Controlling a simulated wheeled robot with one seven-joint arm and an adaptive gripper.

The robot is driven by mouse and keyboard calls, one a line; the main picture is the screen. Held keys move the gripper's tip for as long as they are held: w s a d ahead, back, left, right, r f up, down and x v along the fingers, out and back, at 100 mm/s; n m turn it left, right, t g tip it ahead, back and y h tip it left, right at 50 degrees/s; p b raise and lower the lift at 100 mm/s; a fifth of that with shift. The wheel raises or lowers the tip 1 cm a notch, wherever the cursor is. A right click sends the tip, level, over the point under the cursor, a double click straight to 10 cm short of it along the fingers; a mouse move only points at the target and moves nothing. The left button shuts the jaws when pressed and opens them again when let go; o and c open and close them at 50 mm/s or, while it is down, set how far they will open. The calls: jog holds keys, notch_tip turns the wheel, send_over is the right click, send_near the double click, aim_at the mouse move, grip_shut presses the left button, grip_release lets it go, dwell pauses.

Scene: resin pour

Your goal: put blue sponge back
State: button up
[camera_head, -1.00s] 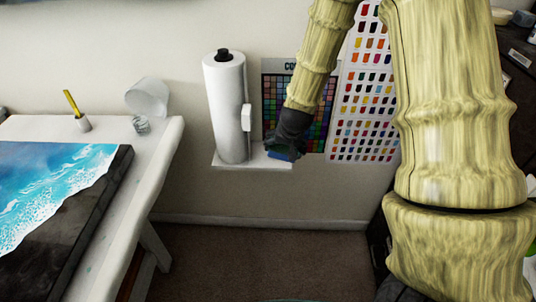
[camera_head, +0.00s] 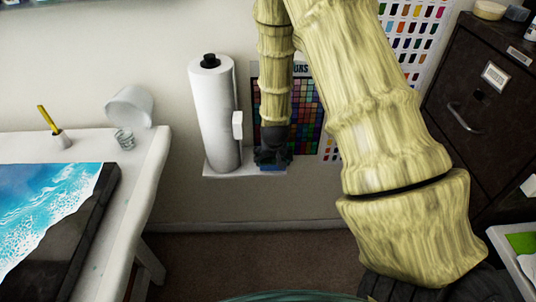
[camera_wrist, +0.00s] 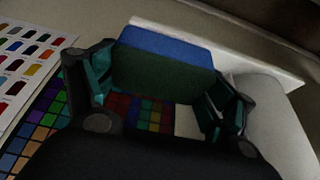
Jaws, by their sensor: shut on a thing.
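The blue sponge (camera_wrist: 168,48), with a dark green face, sits between the fingers of my gripper (camera_wrist: 160,82) in the wrist view. In the head view, only a small blue strip of the sponge (camera_head: 272,168) shows under my gripper (camera_head: 271,158). My gripper is shut on it, at the right end of the small white wall shelf (camera_head: 225,172). The shelf (camera_wrist: 245,65) also shows behind the sponge in the wrist view. I cannot tell whether the sponge touches the shelf.
A paper towel roll (camera_head: 214,115) stands on the shelf just left of my gripper. Colour charts (camera_head: 308,110) hang on the wall behind my arm. A white table (camera_head: 140,165) with a blue resin picture (camera_head: 45,210) is at left. A dark cabinet (camera_head: 490,100) stands at right.

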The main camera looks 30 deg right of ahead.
jog(key=w, duration=0.3)
jog(key=w+d+p, duration=0.1)
jog(key=w, duration=0.1)
jog(key=shift+f, duration=0.3)
jog(key=shift+f+p, duration=0.6)
jog(key=shift+f, duration=1.15)
jog(key=o, duration=0.8)
jog(key=shift+r, duration=0.15)
